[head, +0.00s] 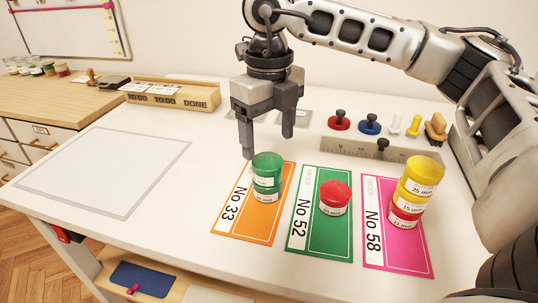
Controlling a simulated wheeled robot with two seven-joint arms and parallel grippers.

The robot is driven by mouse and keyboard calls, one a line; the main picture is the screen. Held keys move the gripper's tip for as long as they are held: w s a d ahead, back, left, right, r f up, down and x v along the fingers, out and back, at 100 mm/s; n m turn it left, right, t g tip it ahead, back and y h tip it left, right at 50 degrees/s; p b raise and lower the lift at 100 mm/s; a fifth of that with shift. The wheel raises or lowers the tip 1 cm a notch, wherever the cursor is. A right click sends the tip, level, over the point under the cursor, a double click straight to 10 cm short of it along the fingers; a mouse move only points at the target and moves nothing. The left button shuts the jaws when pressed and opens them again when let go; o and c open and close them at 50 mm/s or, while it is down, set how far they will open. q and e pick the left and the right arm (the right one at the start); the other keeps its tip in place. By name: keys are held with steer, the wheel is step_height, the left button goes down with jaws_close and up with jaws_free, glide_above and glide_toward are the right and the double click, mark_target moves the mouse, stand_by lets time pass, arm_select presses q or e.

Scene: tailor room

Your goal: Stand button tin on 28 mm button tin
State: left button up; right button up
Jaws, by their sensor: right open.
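Two green button tins stand stacked on the orange card No 33: the upper green tin (267,163) sits on the lower green tin (265,189). Their white labels are too small to read surely. A single red tin (335,196) stands on the green card No 52. On the pink card No 58 a stack has a yellow tin (424,168) on top, another yellow tin (413,193) in the middle and a red tin (402,216) below. My right gripper (268,146) points down, open and empty, just above and behind the green stack. My left gripper is out of view.
The orange card (234,210), green card (300,232) and pink card (385,256) lie side by side. Behind them are a grey ruler (350,148), red and blue knobbed discs and a brush (436,129). A pale outlined mat (105,170) at left is empty.

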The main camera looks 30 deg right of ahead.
mark_target(269, 161)
step_height(269, 161, up, 6)
steer(key=shift+f, duration=0.25)
stand_by(0.5)
